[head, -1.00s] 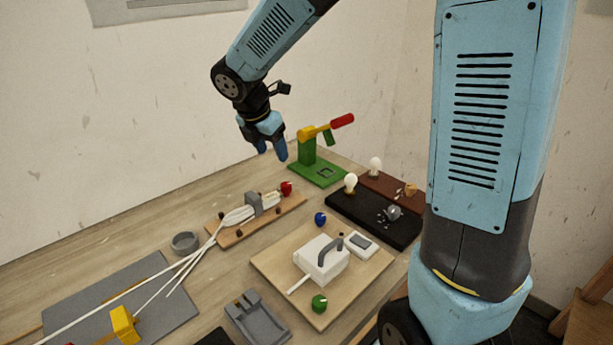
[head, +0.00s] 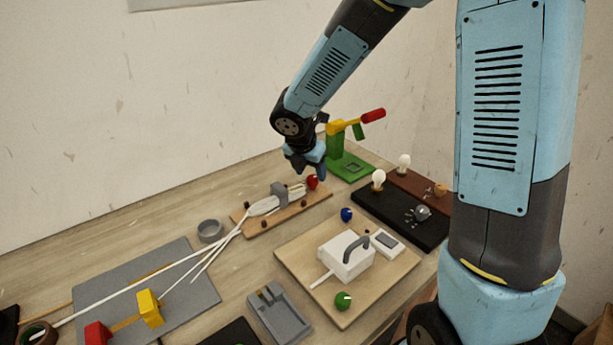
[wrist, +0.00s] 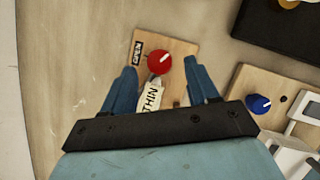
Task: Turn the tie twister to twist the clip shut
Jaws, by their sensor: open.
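The tie twister appears to be the red knob (head: 313,182) with a white pointer line, at the right end of a narrow wooden board (head: 256,228). A grey clip (head: 279,192) sits mid-board around a bundle of white cord (head: 262,207). In the wrist view the red knob (wrist: 159,62) lies between my open fingers, with a black "OPEN" label (wrist: 138,50) beside it and a white piece (wrist: 151,96) marked "THIN" near it. My gripper (head: 318,174) is open and empty, just above and behind the knob. I cannot tell whether the fingers touch it.
A dark board with bulbs (head: 400,215) and a wooden board with a blue knob (head: 346,214) lie to the right. A grey ring (head: 209,230) is left.

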